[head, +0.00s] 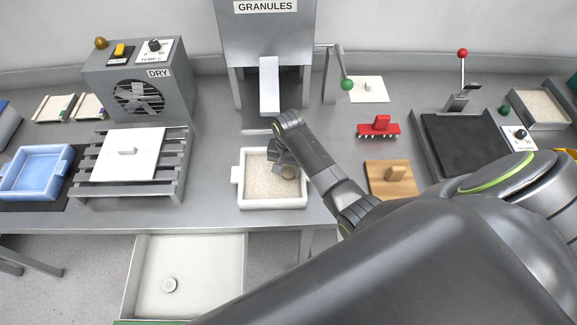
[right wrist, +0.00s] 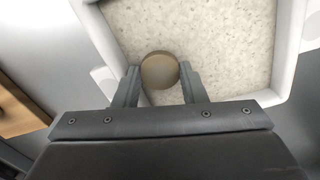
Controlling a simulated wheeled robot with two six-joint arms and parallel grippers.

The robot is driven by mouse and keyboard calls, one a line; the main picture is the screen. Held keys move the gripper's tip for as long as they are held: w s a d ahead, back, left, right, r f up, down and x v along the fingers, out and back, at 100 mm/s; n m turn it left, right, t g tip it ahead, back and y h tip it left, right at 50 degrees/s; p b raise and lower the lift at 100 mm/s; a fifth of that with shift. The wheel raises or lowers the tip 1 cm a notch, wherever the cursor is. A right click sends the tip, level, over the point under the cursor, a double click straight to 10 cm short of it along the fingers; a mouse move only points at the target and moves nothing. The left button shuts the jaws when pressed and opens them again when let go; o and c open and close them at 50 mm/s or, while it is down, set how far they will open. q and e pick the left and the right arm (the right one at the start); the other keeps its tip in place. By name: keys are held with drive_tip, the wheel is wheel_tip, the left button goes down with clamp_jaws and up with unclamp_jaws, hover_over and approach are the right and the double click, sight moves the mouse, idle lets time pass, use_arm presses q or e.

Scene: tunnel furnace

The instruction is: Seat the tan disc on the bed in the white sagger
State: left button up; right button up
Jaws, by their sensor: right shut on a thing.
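The white sagger (head: 242,199) stands on the bench below the granules hopper and holds a pale speckled granule bed (head: 260,184). My right gripper (head: 285,172) is over the right part of the bed, shut on the tan disc (head: 289,172). In the right wrist view the tan disc (right wrist: 160,70) sits between the two fingertips, with the bed (right wrist: 215,35) behind it and the sagger's wall (right wrist: 95,35) at the left. I cannot tell whether the disc touches the bed. My left gripper is not in view.
A slatted rack (head: 130,189) with a white lidded board (head: 127,165) stands at the left. A green-knobbed lever (head: 346,84) rises behind my arm. An open bin (head: 200,270) sits below the bench front.

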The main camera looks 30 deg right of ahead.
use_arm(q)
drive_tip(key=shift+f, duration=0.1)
use_arm(e)
drive_tip(key=shift+f, duration=0.5)
idle(0.3)
drive_tip(key=o, duration=1)
